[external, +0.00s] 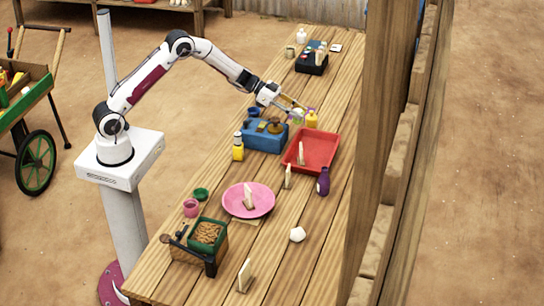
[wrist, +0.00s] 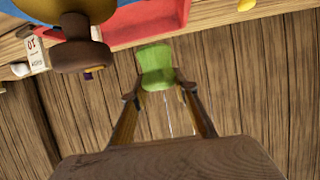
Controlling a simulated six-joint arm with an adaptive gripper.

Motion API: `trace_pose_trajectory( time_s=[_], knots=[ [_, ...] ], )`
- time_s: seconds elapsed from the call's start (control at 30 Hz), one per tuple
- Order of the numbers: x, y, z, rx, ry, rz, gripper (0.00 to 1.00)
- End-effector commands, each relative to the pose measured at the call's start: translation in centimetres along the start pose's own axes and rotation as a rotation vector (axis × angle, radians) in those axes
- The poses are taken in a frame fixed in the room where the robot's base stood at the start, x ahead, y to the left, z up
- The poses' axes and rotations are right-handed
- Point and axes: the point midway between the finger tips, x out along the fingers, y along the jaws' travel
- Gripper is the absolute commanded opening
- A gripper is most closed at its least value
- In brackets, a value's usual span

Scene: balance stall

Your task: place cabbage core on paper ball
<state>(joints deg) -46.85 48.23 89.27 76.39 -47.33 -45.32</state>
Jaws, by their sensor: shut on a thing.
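My gripper (wrist: 158,92) is shut on a light green piece, the cabbage core (wrist: 157,64), held between its fingertips in the wrist view. In the external view my gripper (external: 297,106) is above the table's far half, beside the blue box; the held piece is small and hard to make out there. The paper ball (external: 297,234) is a white crumpled lump on bare planks at the near right, right of the pink plate. It is well apart from my gripper.
A pink plate (external: 262,203) and small upright cards lie nearer. Wooden posts (external: 375,130) line the right side.

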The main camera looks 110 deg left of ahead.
Motion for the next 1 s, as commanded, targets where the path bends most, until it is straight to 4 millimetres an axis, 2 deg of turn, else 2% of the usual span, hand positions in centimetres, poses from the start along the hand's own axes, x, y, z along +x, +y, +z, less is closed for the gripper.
trace_pose_trajectory(
  time_s=[0.03, 0.4, 0.7, 1.0],
  knots=[
    [1.0, 1.5, -0.8, 0.008, 0.002, 0.018, 0.07],
    [6.7, 10.5, -5.2, 0.039, 0.002, 0.089, 0.07],
    [10.3, 17.9, -8.6, 0.054, 0.001, 0.127, 0.07],
    [13.2, 25.6, -11.7, 0.063, 0.002, 0.15, 0.07]
  ],
)
